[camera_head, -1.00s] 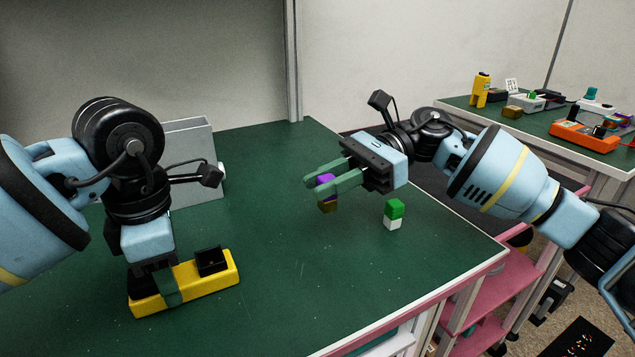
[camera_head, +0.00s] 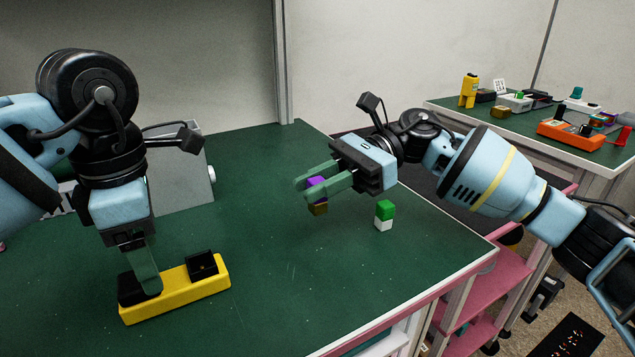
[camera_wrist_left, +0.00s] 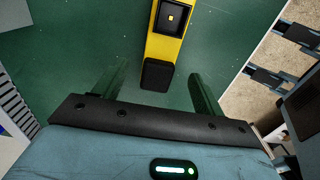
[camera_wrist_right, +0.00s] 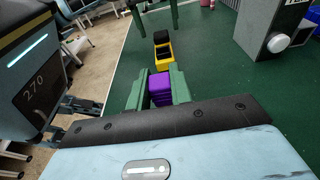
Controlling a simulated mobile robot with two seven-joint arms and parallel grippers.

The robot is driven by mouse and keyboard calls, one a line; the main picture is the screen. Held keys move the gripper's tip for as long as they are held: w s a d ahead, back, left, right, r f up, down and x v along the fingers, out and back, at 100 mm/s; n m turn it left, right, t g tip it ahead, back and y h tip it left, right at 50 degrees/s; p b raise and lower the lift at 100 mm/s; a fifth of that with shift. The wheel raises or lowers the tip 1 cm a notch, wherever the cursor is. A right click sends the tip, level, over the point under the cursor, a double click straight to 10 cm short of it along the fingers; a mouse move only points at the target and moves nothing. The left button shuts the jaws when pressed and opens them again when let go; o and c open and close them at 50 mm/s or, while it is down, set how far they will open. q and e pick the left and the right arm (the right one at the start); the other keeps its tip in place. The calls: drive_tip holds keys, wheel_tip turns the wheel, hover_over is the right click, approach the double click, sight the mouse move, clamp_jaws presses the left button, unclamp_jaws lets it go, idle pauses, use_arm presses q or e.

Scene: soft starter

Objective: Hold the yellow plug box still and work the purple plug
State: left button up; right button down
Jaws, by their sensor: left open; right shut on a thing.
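The yellow plug box (camera_head: 190,289) lies on the green table at front left, with a black socket block near each end. My left gripper (camera_head: 148,282) is open over its left end. In the left wrist view the black end block (camera_wrist_left: 157,75) sits between the spread fingers with gaps on both sides. The purple plug (camera_head: 316,188) is between the fingers of my right gripper (camera_head: 318,187), held above the table; its brass-coloured lower part (camera_head: 318,208) shows below. The right wrist view also shows the purple plug (camera_wrist_right: 160,88) between the fingers.
A green-and-white plug (camera_head: 384,215) stands on the table right of my right gripper. A grey box (camera_head: 182,175) stands behind my left arm. A side table (camera_head: 520,130) at the back right carries several devices. The middle of the green table is clear.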

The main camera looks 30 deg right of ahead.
use_arm(q)
wheel_tip(320, 180, up, 7)
idle(0.3)
use_arm(e)
drive_tip(key=shift+r, duration=0.1)
